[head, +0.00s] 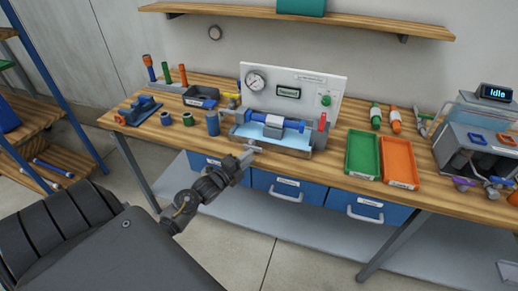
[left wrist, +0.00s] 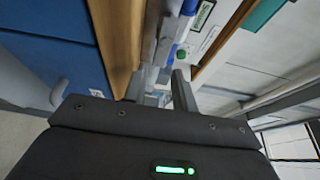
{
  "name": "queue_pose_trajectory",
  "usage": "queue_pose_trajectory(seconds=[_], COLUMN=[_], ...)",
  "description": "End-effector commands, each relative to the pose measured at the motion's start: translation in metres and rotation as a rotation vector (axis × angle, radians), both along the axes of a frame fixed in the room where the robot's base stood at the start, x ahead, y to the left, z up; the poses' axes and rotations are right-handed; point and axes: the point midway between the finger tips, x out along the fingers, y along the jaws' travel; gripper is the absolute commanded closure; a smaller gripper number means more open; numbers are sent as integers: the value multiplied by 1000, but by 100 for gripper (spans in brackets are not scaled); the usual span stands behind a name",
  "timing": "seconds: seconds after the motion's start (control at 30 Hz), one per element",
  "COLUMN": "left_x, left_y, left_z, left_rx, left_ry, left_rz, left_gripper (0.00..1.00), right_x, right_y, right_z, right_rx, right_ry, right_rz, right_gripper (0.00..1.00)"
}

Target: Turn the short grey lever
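The fertigation skid (head: 292,86) stands on the bench, with a white panel behind a blue pipe (head: 288,122) and a shallow tray in front. A small light grey piece (head: 255,148), which looks like the short grey lever, is at the tray's front edge. My left gripper (head: 247,157) reaches up to it from the front; I cannot tell whether they touch. In the left wrist view, the left gripper's fingers (left wrist: 160,88) stand apart, with light grey and blue surfaces showing between and beyond them. The lever is not clearly distinguishable there. My right gripper is not in view.
A red handle (head: 323,121) is at the skid's right end. Green (head: 363,153) and orange (head: 398,162) trays lie to its right. Blue and green fittings stand to its left. Blue drawers (head: 288,186) are under the bench edge, close to my left arm.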

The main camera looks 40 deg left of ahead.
Motion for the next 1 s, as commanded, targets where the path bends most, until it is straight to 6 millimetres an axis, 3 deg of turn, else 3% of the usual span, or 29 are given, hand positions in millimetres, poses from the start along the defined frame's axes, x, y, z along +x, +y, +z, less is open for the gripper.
queue_pose_trajectory(seconds=[0.1, 0.3, 0.77, 1.0], left_x=[24, 51, 63, 63], left_y=[-1, -3, -4, -4], left_z=[3, 1, -1, -1], left_rx=[-4, -3, -2, -2], left_ry=[-1, -1, 1, 1], left_rz=[1, 1, 0, 0], left_gripper=[73, 73, 73, 100], right_x=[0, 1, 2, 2], right_y=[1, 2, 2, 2], right_z=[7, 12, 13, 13], right_rx=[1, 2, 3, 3], right_ry=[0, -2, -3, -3], right_rz=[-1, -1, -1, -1], right_gripper=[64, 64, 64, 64])
